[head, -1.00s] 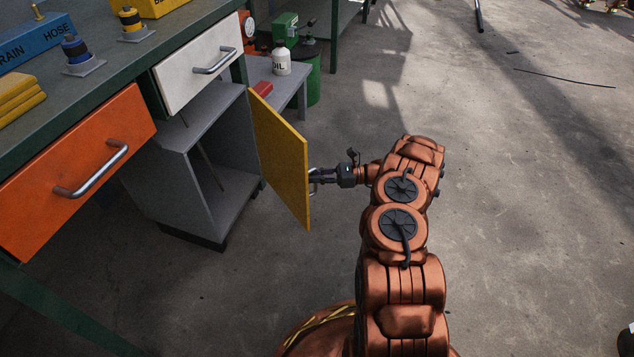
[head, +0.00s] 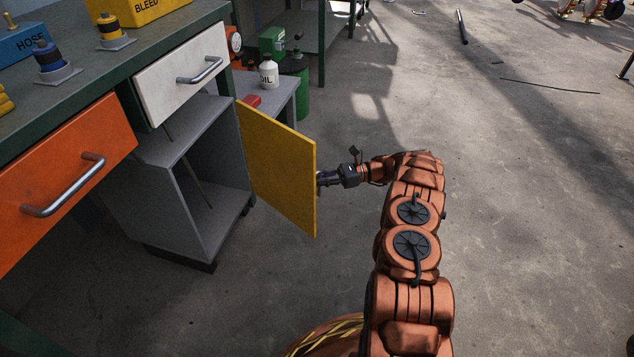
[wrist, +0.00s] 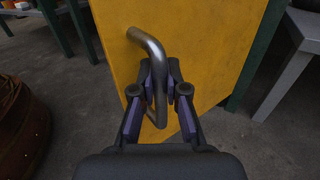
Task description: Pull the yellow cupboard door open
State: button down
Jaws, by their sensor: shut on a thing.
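My gripper (wrist: 160,100) is shut on the lower part of this handle, one finger on each side.
An orange drawer (head: 68,180) and a white drawer (head: 182,75) sit under the bench top at left. A low grey table (head: 275,92) with a white oil bottle (head: 268,73) stands behind the door.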

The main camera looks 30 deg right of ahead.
dwell(0.3)
jog(key=c, duration=1.2)
grip_release()
jog(key=shift+r, duration=0.1)
